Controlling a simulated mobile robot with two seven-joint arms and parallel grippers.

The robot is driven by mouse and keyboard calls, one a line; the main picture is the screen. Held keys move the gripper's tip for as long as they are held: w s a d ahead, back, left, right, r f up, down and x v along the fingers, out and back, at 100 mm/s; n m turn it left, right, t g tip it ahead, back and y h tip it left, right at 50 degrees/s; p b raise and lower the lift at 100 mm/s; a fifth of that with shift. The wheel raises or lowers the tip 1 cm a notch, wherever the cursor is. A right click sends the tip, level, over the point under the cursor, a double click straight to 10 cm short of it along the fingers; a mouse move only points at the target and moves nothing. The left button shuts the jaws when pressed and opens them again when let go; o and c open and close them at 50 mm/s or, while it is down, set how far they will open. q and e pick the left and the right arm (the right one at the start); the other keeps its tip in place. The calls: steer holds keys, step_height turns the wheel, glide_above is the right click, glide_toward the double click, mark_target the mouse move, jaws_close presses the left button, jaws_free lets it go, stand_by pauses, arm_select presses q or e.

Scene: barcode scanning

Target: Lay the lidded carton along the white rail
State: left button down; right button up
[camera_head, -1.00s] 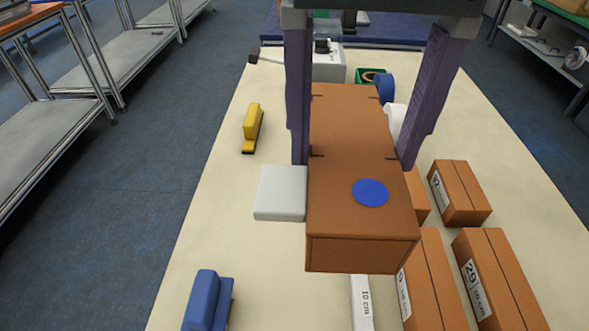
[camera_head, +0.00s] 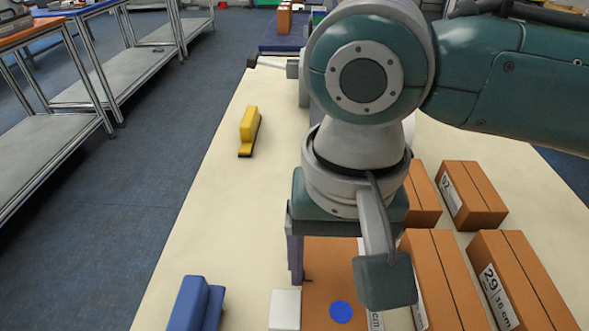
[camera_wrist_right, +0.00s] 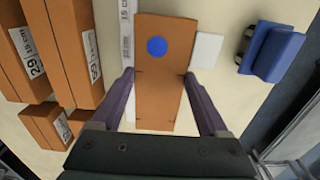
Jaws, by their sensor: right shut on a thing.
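The lidded carton (camera_wrist_right: 158,95) is a long brown box with a blue disc on top and a white flap (camera_wrist_right: 207,50) at one side. In the head view the carton (camera_head: 320,268) is partly hidden behind my right arm. My right gripper (camera_wrist_right: 159,75) is shut on it, one finger along each long side. The white rail (camera_wrist_right: 127,40), marked in cm, runs close beside the carton's long edge, roughly parallel to it. In the head view only a bit of the rail (camera_head: 376,320) shows. I cannot tell whether the carton touches the table or rail. My left gripper is not in view.
Several labelled brown boxes (camera_head: 505,270) stand on the cream table beyond the rail. A blue scanner-like block (camera_head: 197,302) lies on the carton's flap side, and a yellow one (camera_head: 249,128) lies farther back.

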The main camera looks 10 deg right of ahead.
mark_target(331, 276)
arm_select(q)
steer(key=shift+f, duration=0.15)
arm_select(e)
steer(key=shift+f, duration=0.65)
steer(key=o, duration=1.4)
steer(key=shift+f, duration=0.1)
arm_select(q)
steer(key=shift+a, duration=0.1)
